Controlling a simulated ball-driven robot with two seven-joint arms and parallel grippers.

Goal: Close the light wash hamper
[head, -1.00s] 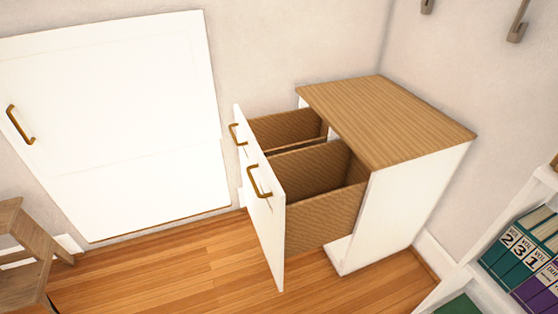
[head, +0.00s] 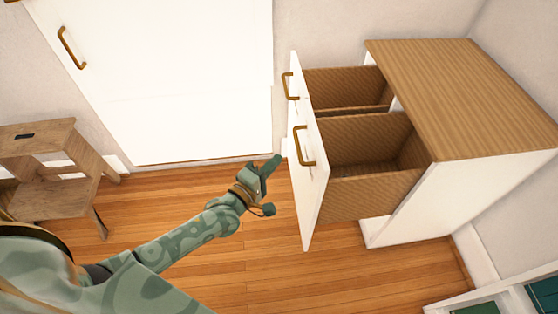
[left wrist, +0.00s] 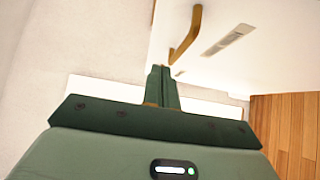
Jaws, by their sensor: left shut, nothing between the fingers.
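The hamper is a white cabinet (head: 405,220) with a striped wood top (head: 450,95). Two brown woven bins, far (head: 345,88) and near (head: 365,140), stand pulled out of it behind white fronts. The far front has a brass handle (head: 288,86) and the near front (head: 310,195) has another (head: 303,147). I cannot tell which one is the light wash. My left gripper (head: 275,161) is shut and empty, to the left of the near front and apart from it. In the left wrist view its fingers (left wrist: 161,82) point toward a brass handle (left wrist: 186,38) and a label plate (left wrist: 228,40), too blurred to read.
A wooden step stool (head: 45,165) stands at the left. A white wall door (head: 170,75) with a brass handle is behind my left arm. A white shelf (head: 520,295) is at the lower right. The wood floor (head: 250,250) before the fronts is clear.

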